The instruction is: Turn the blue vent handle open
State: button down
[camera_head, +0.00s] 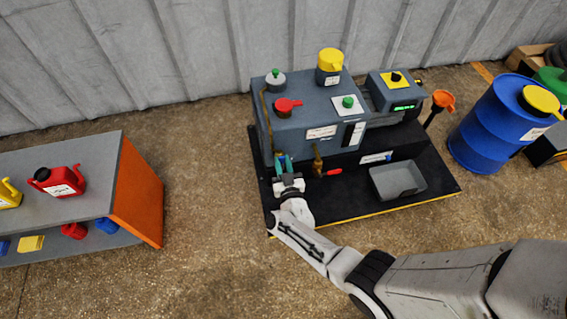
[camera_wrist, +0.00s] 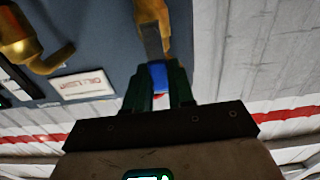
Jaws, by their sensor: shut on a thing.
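The blue vent handle (camera_wrist: 158,76) shows in the wrist view between the dark fingers of my gripper (camera_wrist: 158,88). My gripper is shut on it. A brass fitting (camera_wrist: 152,12) with a grey stem stands just beyond the handle. In the head view my gripper (camera_head: 284,166) is at the front left of the grey furnace unit (camera_head: 290,130), and a small bit of the blue handle (camera_head: 281,157) shows there. The fingers hide most of the handle, so its exact angle is hard to tell.
A brass valve with a red handle (camera_head: 333,172) sits close to the right of my gripper. A grey tray (camera_head: 398,181) lies on the black base (camera_head: 340,207). A shelf with an orange side (camera_head: 136,193) stands left, a blue drum (camera_head: 487,128) right. Floor between shelf and base is clear.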

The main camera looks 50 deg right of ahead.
jog(key=shift+f, duration=0.1)
jog(key=c, duration=1)
grip_release()
jog(key=shift+o, duration=0.2)
jog(key=p+v, duration=0.3)
jog(key=v, duration=0.8)
jog(key=shift+w+a, duration=0.1)
jog(key=shift+w, duration=0.1)
